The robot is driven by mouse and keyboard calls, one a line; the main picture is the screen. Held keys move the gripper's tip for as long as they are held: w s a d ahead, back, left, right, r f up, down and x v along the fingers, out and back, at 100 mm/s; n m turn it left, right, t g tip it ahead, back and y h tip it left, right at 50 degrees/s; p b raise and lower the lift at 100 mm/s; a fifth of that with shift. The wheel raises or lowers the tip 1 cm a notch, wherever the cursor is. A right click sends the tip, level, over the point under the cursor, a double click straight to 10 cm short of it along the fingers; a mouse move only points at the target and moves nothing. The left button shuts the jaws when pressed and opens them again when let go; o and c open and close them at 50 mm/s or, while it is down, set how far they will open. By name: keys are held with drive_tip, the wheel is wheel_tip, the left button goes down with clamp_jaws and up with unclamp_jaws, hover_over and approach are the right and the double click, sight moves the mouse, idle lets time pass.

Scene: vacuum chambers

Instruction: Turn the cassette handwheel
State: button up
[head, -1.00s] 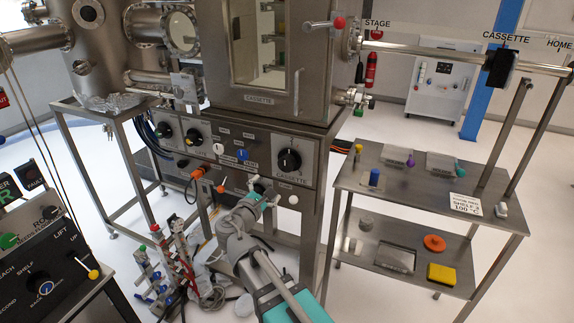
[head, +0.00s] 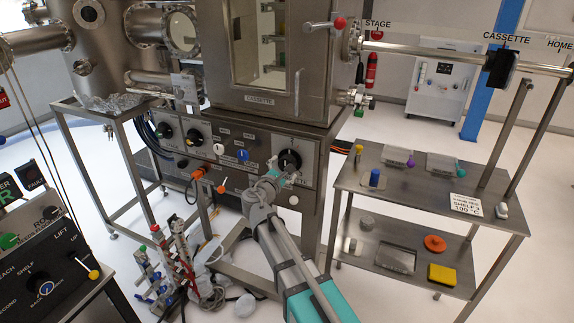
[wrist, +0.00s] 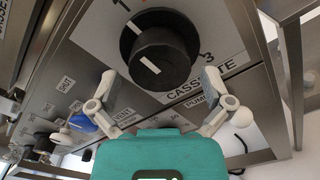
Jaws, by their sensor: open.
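The cassette handwheel is a round black knob (head: 289,161) with a white index mark, on the right of the steel front panel under the chamber. In the wrist view the knob (wrist: 163,60) fills the upper middle, with a "CASSETTE" label below it. My gripper (head: 276,177) is just below and in front of the knob in the head view. In the wrist view the fingers of my gripper (wrist: 160,82) are spread, one at each lower side of the knob. They appear empty; whether they touch it cannot be told.
A blue knob (head: 242,154) and other small controls sit left on the panel. A two-level steel cart (head: 400,205) with small parts stands at right. Cables and fittings (head: 180,265) clutter the floor at lower left. A control box (head: 50,280) is at far left.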

drive_tip(key=shift+x, duration=1.15)
drive_tip(key=c, duration=1)
